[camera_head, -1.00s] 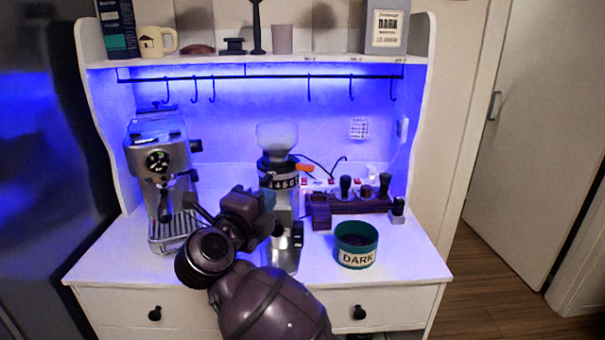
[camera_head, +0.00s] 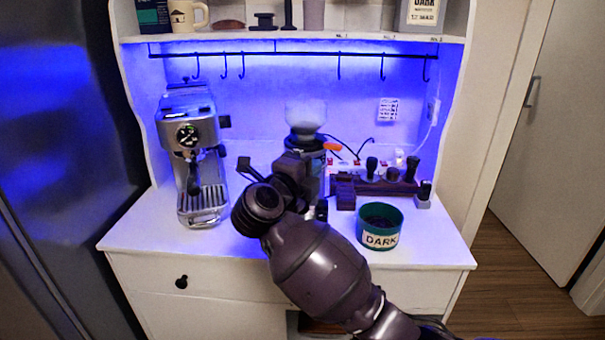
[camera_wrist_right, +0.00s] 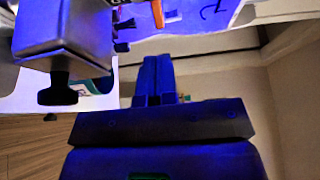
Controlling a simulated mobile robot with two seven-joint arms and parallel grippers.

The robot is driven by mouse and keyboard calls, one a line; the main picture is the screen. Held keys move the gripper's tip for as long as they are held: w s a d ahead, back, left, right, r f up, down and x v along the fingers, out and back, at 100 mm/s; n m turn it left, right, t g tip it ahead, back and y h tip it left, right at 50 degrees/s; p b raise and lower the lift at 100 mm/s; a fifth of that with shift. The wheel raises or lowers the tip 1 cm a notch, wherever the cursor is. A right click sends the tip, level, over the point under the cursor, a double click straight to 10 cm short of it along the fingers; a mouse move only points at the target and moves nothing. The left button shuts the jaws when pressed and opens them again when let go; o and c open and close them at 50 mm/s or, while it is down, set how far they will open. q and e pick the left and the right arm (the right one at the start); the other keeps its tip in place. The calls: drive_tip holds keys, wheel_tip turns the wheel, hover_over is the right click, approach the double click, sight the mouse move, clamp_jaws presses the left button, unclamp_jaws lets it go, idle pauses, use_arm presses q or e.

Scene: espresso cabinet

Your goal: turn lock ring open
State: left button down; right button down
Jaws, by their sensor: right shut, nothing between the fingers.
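The grinder stands in the middle of the counter, with a clear hopper (camera_head: 306,114) on top. Its dark lock ring (camera_head: 306,143) is below the hopper, with an orange lever (camera_head: 332,146) at its right. My right gripper (camera_head: 300,168) is in front of the grinder, just below the ring, and hides much of the body. In the right wrist view its fingers (camera_wrist_right: 157,70) are together and empty. The orange lever (camera_wrist_right: 157,12) shows at the top of that view, beyond the fingertips. I cannot tell whether the gripper touches the ring. My left gripper is not in view.
An espresso machine (camera_head: 192,150) stands at the left. A green DARK container (camera_head: 380,226) is at the front right, with a wooden tool stand (camera_head: 385,188) behind it. A hook rail (camera_head: 300,53) runs under the shelf (camera_head: 380,37). The front left counter is clear.

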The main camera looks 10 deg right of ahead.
sight(335, 149)
drive_tip(key=x, duration=0.8)
drive_tip(key=shift+w+d+f, duration=0.1)
drive_tip(key=shift+w+d, duration=0.1)
